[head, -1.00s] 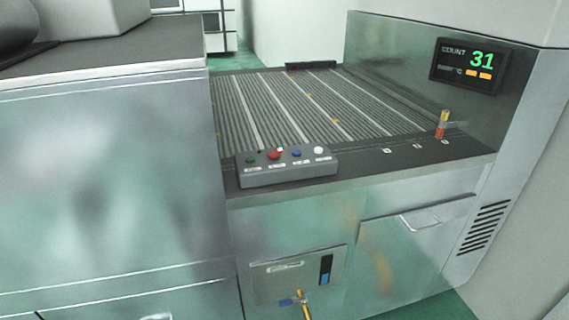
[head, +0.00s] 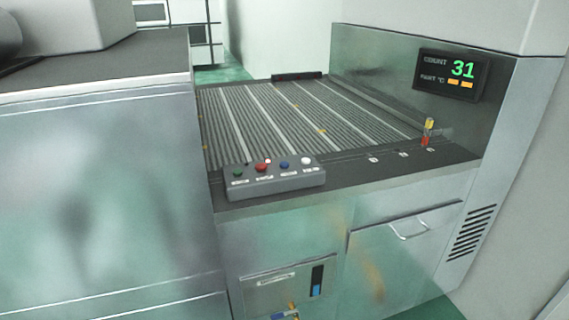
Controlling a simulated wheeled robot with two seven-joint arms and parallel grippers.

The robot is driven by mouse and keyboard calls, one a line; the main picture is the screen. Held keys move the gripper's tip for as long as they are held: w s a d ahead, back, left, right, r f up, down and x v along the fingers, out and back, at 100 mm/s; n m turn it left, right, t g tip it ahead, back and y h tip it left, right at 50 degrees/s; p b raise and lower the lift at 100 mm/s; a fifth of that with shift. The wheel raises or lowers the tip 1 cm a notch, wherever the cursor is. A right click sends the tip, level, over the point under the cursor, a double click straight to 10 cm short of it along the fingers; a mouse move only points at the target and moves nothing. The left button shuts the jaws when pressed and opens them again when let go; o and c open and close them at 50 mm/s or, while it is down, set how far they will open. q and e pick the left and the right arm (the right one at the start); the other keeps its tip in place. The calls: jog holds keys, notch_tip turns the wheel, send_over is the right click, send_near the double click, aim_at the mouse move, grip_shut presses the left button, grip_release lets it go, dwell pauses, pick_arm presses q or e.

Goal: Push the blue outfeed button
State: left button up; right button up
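The blue outfeed button (head: 284,165) is on a grey control box (head: 272,184) at the front edge of the conveyor machine. It sits between a red button (head: 261,167) on its left and a white button (head: 306,160) on its right. A green button (head: 238,173) is at the far left of the box. The labels under the buttons are too small to read. Neither of my grippers is in view, and nothing covers the buttons.
A ribbed conveyor bed (head: 290,115) lies behind the box. A small red and yellow stack light (head: 427,132) stands to the right. A display (head: 451,75) reads COUNT 31. A metal cabinet (head: 95,190) with a dark top fills the left.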

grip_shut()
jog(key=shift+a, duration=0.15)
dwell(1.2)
